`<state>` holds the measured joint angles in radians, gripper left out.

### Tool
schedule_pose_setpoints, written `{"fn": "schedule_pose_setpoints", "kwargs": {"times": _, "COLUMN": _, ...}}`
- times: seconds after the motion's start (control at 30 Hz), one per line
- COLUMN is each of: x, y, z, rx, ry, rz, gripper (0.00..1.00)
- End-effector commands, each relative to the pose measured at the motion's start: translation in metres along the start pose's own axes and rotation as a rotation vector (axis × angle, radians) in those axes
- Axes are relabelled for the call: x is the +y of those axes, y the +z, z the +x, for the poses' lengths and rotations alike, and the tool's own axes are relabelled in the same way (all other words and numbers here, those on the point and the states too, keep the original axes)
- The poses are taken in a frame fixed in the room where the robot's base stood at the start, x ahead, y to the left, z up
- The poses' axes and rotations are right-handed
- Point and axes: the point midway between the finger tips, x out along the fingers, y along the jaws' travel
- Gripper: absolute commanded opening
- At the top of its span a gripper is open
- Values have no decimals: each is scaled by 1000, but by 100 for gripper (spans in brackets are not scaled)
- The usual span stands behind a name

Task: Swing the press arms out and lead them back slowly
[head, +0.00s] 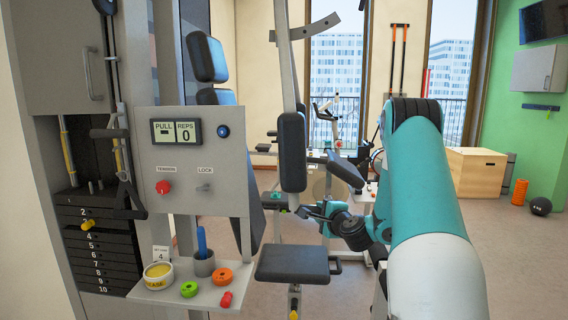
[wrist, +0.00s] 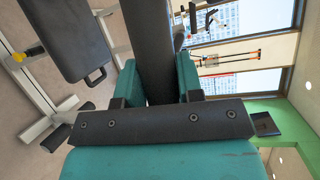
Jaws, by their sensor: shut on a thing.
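A long black pad of the press arm (head: 292,152) hangs upright from a grey bar in the middle of the head view. My gripper (head: 300,209) is at the pad's lower end. In the wrist view, my two teal fingers (wrist: 157,85) are shut on the sides of the black pad (wrist: 148,45). The machine's panel (head: 191,145) shows PULL and REPS 0. It carries a red TENSION knob (head: 163,187) and a LOCK lever (head: 204,187). A second press arm is not clearly seen.
A black seat (head: 291,264) is just below my gripper. The weight stack (head: 98,255) has a yellow pin (head: 88,225). A wooden box (head: 473,172) stands at the back right.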

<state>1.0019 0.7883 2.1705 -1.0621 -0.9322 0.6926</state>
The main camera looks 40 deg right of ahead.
Motion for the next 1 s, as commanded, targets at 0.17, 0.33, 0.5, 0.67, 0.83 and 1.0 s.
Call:
{"fn": "schedule_pose_setpoints", "kwargs": {"times": 0.17, "x": -4, "y": 9, "z": 6, "rx": -1, "ry": -19, "rz": 14, "gripper": 0}}
{"fn": "schedule_pose_setpoints", "kwargs": {"times": 0.33, "x": -2, "y": 18, "z": 10, "rx": -3, "ry": -24, "rz": 26, "gripper": 0}}
{"fn": "schedule_pose_setpoints", "kwargs": {"times": 0.5, "x": 0, "y": 26, "z": 14, "rx": -5, "ry": -29, "rz": 35, "gripper": 0}}
{"fn": "schedule_pose_setpoints", "kwargs": {"times": 0.67, "x": 2, "y": 25, "z": 15, "rx": -4, "ry": -28, "rz": 38, "gripper": 59}}
{"fn": "schedule_pose_setpoints", "kwargs": {"times": 0.83, "x": 4, "y": 26, "z": 15, "rx": -6, "ry": -22, "rz": 36, "gripper": 59}}
{"fn": "schedule_pose_setpoints", "kwargs": {"times": 1.0, "x": 9, "y": 28, "z": 11, "rx": -6, "ry": -18, "rz": 34, "gripper": 59}}
